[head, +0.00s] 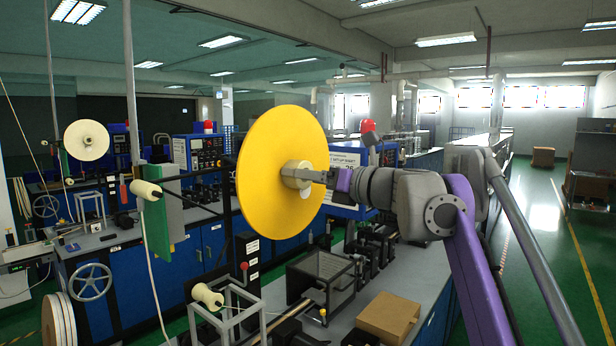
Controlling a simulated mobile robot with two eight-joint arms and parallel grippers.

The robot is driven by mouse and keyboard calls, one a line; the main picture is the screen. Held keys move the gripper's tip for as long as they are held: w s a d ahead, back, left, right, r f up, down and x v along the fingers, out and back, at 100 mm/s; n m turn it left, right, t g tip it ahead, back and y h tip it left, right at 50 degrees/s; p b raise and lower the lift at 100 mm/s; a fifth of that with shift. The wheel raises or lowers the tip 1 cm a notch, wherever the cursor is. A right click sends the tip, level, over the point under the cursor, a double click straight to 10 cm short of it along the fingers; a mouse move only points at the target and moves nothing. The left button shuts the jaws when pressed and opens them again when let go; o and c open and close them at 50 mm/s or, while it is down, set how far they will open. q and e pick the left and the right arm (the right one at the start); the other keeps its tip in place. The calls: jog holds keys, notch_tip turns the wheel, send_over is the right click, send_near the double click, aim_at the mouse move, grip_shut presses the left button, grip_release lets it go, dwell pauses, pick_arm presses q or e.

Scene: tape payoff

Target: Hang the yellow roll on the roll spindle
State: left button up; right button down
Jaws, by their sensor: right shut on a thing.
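The yellow roll (265,155) is a large upright disc in the middle of the head view, with a pale hub (296,173) at its centre. My right gripper (314,176) comes in from the right and is shut on the hub at the roll's near face. The roll is held above the bench, facing right and slightly toward me. The roll spindle cannot be made out; the roll hides what lies behind it, so I cannot tell whether the roll touches it. My left gripper is not in view.
A black post and bracket (227,235) and a green plate (157,222) with a cream spool (146,190) stand left of the roll. A metal frame (322,272) and a cardboard box (388,316) are on the bench below. The green floor aisle at right is open.

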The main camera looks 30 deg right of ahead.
jog(key=shift+w+a, duration=0.1)
jog(key=shift+w, duration=0.25)
jog(key=shift+w+a, duration=0.2)
jog(key=shift+w, duration=0.25)
jog(key=shift+x, duration=1.1)
jog(key=shift+w, duration=0.15)
jog(key=shift+x, duration=1.85)
jog(key=shift+w+a, duration=0.15)
jog(key=shift+w, duration=0.1)
jog(key=shift+f, duration=0.25)
